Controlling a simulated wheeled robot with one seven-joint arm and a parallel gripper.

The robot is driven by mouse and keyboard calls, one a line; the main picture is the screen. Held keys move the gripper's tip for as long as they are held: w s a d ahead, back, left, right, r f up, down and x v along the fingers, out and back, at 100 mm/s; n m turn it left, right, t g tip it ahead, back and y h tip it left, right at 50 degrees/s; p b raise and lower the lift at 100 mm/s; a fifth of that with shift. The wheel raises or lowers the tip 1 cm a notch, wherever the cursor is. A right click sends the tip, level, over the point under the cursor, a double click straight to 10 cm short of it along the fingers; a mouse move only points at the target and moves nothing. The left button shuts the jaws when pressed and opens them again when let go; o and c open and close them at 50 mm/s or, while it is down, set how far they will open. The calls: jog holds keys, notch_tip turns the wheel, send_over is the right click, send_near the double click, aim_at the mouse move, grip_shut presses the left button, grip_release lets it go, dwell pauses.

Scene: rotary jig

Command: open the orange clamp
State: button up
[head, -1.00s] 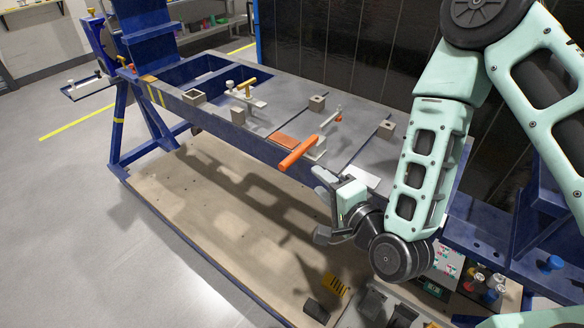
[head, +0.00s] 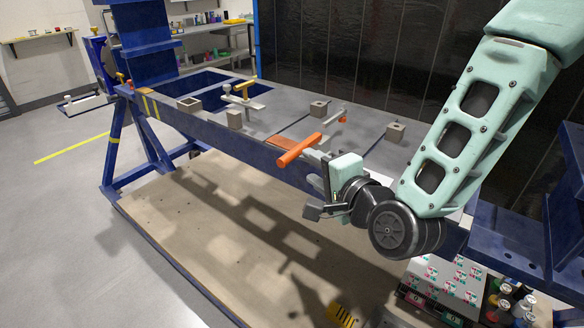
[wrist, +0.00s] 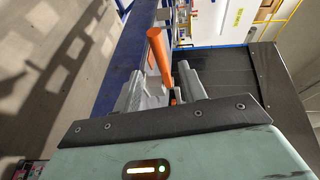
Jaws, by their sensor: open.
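The orange clamp (head: 299,150) is on the near edge of the blue jig table, its thick orange handle sticking out past the edge towards me. My gripper (head: 314,188) is open and empty, just below and in front of the handle in the head view. In the wrist view the handle (wrist: 160,55) rises tilted between and beyond the two grey fingers of my gripper (wrist: 159,72). I cannot tell whether a finger touches it. The clamp's base is partly hidden by my gripper.
A tray with bottles (head: 508,300) is at the lower right.

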aim_at(295, 156)
jog(key=shift+w+a+f+b, duration=0.1)
jog(key=shift+f+b, duration=0.15)
jog(key=shift+b, duration=0.5)
jog(key=p+x, duration=0.1)
jog(key=x, duration=0.2)
jog(key=p+x, duration=0.1)
jog(key=x, duration=0.3)
jog(key=shift+r, duration=0.25)
jog(key=shift+x, duration=0.85)
jog(key=shift+f, duration=0.1)
grip_shut()
